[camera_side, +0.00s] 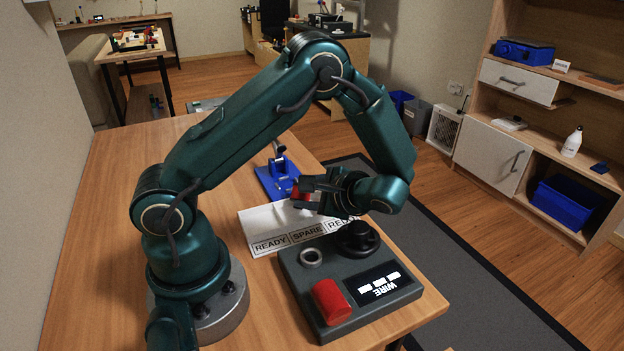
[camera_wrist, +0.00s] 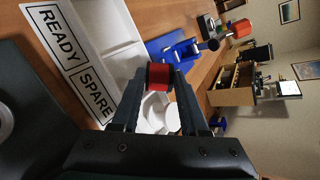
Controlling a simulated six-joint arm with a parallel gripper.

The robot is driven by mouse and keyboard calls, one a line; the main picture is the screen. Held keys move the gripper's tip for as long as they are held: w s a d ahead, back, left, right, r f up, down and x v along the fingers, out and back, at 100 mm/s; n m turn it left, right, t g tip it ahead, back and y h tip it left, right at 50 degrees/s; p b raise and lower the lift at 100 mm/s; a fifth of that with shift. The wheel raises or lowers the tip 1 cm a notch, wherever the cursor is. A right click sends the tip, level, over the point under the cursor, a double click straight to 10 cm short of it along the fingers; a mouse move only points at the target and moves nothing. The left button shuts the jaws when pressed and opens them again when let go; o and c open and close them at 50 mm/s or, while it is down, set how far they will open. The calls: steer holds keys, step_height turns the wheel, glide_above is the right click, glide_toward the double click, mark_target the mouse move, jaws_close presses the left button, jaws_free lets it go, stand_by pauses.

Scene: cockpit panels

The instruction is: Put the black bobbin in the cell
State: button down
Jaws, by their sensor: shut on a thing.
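My gripper (camera_wrist: 160,78) is shut on a small red drum-shaped thing (camera_wrist: 158,79) with dark edges. In the side view the red piece (camera_side: 301,194) shows at the jaws, above the far part of the white tray. I cannot tell whether this is the bobbin the task names. The white tray (camera_side: 262,216) has cells labelled READY, SPARE and a partly hidden third label. A white round shape (camera_wrist: 157,112) shows between the fingers, beyond the red piece. A black round, flanged piece (camera_side: 357,238) stands on the grey panel box.
A blue stand (camera_side: 278,178) with an upright post is behind the tray. The wooden table (camera_side: 118,225) is clear at left.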

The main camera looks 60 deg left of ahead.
steer(key=shift+f, duration=0.25)
steer(key=shift+f, duration=0.15)
steer(key=shift+c, duration=2.1)
jaws_free()
steer(key=v, duration=0.5)
steer(key=s+d+r+n+t+h, duration=0.4)
steer(key=s+d+r+t+h, duration=0.4)
steer(key=d+r+h, duration=0.2)
steer(key=shift+d+n+h, duration=0.4)
steer(key=shift+d+h, duration=0.05)
steer(key=shift+h, duration=0.35)
